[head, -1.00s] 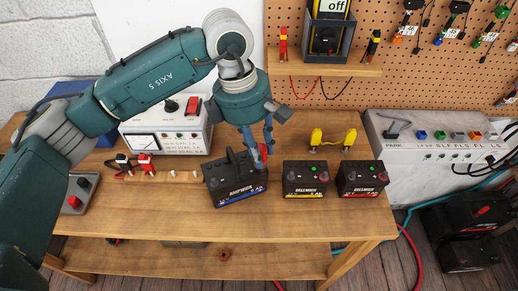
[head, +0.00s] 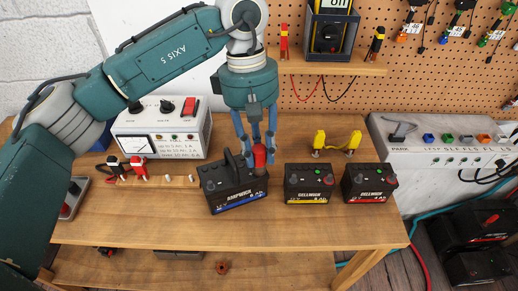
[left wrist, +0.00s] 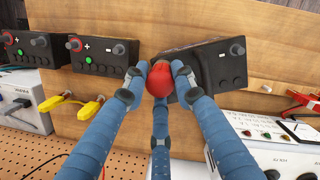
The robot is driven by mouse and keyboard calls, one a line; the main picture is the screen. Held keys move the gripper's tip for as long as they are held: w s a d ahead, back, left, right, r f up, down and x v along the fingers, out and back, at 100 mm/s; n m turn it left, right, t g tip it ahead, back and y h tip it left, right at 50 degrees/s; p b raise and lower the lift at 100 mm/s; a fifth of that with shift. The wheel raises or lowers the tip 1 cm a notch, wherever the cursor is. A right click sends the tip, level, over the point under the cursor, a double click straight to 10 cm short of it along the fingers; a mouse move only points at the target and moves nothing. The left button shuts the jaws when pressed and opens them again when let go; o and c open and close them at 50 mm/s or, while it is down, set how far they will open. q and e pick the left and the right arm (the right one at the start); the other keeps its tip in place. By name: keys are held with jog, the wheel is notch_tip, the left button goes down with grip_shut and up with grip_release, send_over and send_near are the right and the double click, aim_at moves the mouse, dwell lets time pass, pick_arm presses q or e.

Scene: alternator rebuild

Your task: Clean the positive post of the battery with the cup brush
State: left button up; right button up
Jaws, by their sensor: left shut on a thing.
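The black battery with a blue stripe (head: 232,193) stands upright on the bench. It also shows in the left wrist view (left wrist: 222,68). My left gripper (head: 257,146) points down over its right end. The gripper is shut on a red rounded thing (left wrist: 160,78), which in the head view (head: 260,157) sits at the battery's right-hand post. I cannot tell whether this red thing is the cup brush's handle or a cap on the post. It hides the post. The grey post (left wrist: 237,51) at the battery's other end is bare. My right gripper is not in view.
Two more black batteries (head: 309,184) (head: 368,184) stand close by to the right. A yellow cable piece (head: 336,142) lies behind them. A white power supply (head: 160,128) stands behind left. The front of the bench (head: 300,225) is clear.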

pick_arm(q)
jog(key=n+b, duration=0.1)
jog(key=n, duration=0.1)
jog(key=n+b, duration=0.1)
jog(key=n, duration=0.1)
jog(key=n+t+b, duration=0.1)
jog(key=n, duration=0.1)
jog(key=shift+f+h, duration=0.3)
jog(key=shift+h, duration=0.1)
jog(key=n+b, duration=0.1)
jog(key=n, duration=0.1)
jog(key=shift+r+n+b, duration=0.15)
jog(key=shift+n+b, duration=0.15)
jog(key=shift+n, duration=0.1)
jog(key=shift+r+n, duration=0.1)
jog(key=shift+n, duration=0.3)
jog(key=shift+t, duration=0.3)
jog(key=m+g, duration=0.1)
jog(key=m, duration=0.3)
jog(key=shift+r+m+p, duration=0.1)
jog(key=shift+m+p, duration=0.25)
jog(key=shift+m, duration=0.05)
jog(key=m, duration=0.5)
jog(key=shift+g+y, duration=0.3)
jog(key=shift+y, duration=0.1)
